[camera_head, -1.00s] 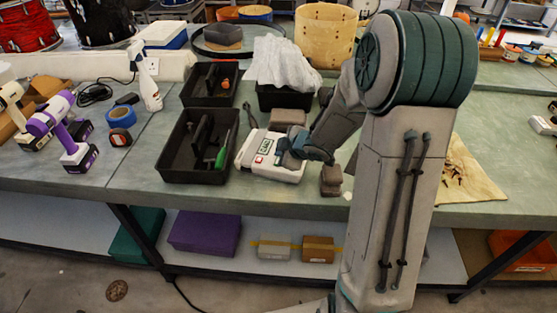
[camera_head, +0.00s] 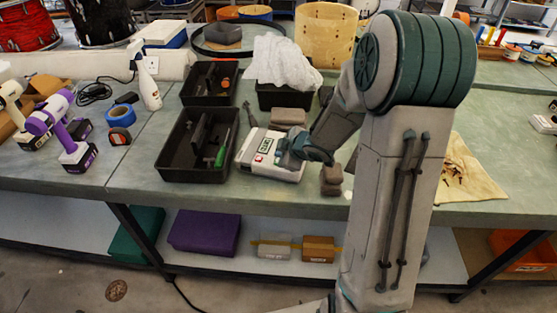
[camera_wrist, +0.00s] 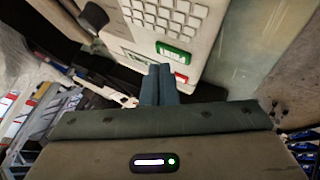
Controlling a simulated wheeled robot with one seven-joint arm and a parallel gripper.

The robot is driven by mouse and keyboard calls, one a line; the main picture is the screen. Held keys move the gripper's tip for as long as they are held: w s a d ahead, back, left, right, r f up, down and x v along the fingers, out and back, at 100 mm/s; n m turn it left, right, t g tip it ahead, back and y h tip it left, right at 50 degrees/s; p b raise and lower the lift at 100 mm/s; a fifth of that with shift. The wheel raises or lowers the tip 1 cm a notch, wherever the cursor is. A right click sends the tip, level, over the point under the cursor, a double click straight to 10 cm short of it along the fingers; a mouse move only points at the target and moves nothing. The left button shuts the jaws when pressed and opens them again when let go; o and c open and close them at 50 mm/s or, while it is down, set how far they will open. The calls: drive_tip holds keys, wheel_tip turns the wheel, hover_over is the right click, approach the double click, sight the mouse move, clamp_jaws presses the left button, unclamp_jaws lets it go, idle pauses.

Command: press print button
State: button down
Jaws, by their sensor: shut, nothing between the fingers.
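A white label printer (camera_head: 277,173) with a small green display (camera_head: 265,145) and a red patch (camera_head: 259,158) lies on the bench. In the wrist view the printer body (camera_wrist: 215,22) shows rows of white keys (camera_wrist: 165,14) and the green display (camera_wrist: 173,52). My gripper (camera_wrist: 160,68) is shut and empty, its fingertips close over the printer just below the display. A red area (camera_wrist: 181,78) shows beside the fingers and is partly hidden by them. I cannot tell whether the tips touch the printer, nor which mark is the print button. My gripper hides part of the printer in the head view.
A black tool tray (camera_head: 190,175) with a green-handled tool stands left of the printer. Brown blocks (camera_head: 331,182) stand close to its right, and a grey-brown block (camera_head: 289,117) behind it. A black bin (camera_head: 285,98) with white cloth is farther back. Bare bench lies in front.

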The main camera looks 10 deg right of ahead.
drive_tip(key=shift+f+b, duration=0.3)
drive_tip(key=shift+f, duration=0.2)
idle(0.6)
drive_tip(key=shift+r+p, duration=0.9)
drive_tip(key=shift+p, duration=0.05)
drive_tip(key=shift+r, duration=0.1)
wheel_tip(320, 180, up, 6)
drive_tip(key=p, duration=0.6)
idle(0.5)
drive_tip(key=s+d+r+m+g+h, duration=0.1)
drive_tip(key=s+d+r+m+h, duration=0.45)
drive_tip(key=s+r+m, duration=0.4)
drive_tip(key=s+a+r+m+g+y, duration=0.1)
drive_tip(key=s+a+r+m, duration=0.1)
drive_tip(key=s, duration=0.6)
drive_tip(key=s+a+r+m+g, duration=0.2)
drive_tip(key=s+a+r, duration=0.1)
drive_tip(key=s, duration=0.6)
drive_tip(key=shift+s+a+g+y, duration=0.25)
drive_tip(key=shift+a+g+y, duration=0.1)
drive_tip(key=shift+a, duration=0.25)
